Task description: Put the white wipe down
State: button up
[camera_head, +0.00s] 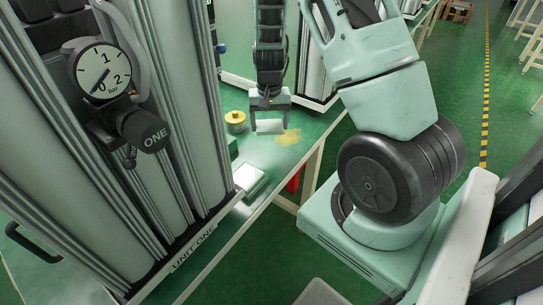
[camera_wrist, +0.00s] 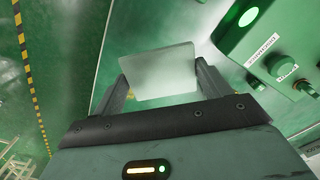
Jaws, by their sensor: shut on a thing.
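The white wipe (camera_head: 270,127) is a pale flat piece held between the fingers of my gripper (camera_head: 268,118). In the wrist view the wipe (camera_wrist: 160,76) shows as a greyish-white sheet between the two fingers of my gripper (camera_wrist: 168,86). My gripper is shut on it, above the green bench top (camera_head: 262,152). I cannot tell whether the wipe's lower edge touches the bench. A yellowish patch (camera_head: 288,137) lies on the bench just right of the wipe.
A yellow round container (camera_head: 235,120) stands left of my gripper. A pale stack (camera_head: 250,178) lies nearer on the bench, beside the tall unit with a pressure gauge (camera_head: 102,70). A control box with a lit green button (camera_wrist: 248,17) is at right in the wrist view.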

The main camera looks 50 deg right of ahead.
aim_at(269, 157)
jog(key=shift+s+a+n, duration=0.25)
jog(key=shift+a+n, duration=0.05)
jog(key=shift+a, duration=0.4)
jog(key=shift+s+a+f, duration=0.15)
jog(key=shift+a+f, duration=0.05)
jog(key=shift+f, duration=0.1)
notch_tip(269, 157, down, 9)
jog(key=shift+r, duration=0.1)
jog(key=shift+f+b, duration=0.3)
jog(key=o, duration=1)
jog(key=shift+c, duration=0.2)
jog(key=shift+s, duration=0.1)
